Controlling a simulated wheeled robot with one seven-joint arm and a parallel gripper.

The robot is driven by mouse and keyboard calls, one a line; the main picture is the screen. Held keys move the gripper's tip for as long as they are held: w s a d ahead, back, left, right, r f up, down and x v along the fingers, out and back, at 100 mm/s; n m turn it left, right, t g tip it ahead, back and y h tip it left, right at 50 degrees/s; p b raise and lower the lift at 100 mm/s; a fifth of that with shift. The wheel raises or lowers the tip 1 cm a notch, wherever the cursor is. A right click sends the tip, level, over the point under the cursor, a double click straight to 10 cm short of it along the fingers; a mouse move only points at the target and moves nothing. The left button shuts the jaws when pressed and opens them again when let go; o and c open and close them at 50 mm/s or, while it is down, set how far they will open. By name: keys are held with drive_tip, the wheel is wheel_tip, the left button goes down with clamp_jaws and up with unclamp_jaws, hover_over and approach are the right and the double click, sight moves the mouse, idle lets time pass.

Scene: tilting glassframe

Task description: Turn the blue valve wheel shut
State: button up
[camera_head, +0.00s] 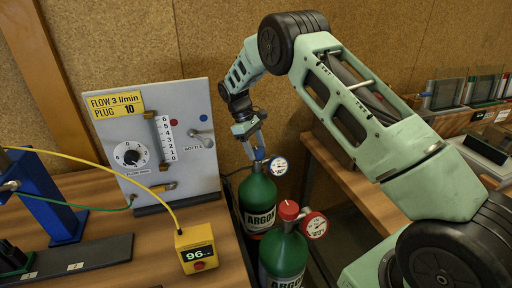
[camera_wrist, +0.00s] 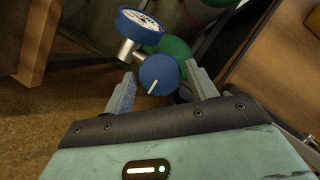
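The blue valve wheel (camera_wrist: 160,74) is a round blue cap with a white line on top, seen in the wrist view. It sits on a green argon bottle (camera_head: 257,198) between the two tables, and only a bit of blue (camera_head: 259,154) shows in the head view. A blue-rimmed gauge (camera_wrist: 140,27) stands beside the wheel. My gripper (camera_wrist: 160,90) is open, its fingers on either side of the wheel. Gaps seem to show between fingers and wheel; contact cannot be told.
A second argon bottle (camera_head: 284,255) with a red wheel (camera_head: 289,210) and red gauge (camera_head: 314,225) stands close in front. A flow panel (camera_head: 160,140) stands on the left table, with a yellow meter (camera_head: 196,248) before it. The right table edge (camera_head: 345,180) is near my arm.

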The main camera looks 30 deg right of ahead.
drive_tip(key=shift+o, duration=0.6)
drive_tip(key=shift+w+r, duration=0.15)
drive_tip(key=shift+r, duration=0.1)
drive_tip(key=b+v, duration=0.2)
drive_tip(key=v, duration=1.4)
drive_tip(key=shift+a+r, duration=0.15)
drive_tip(key=shift+r, duration=0.2)
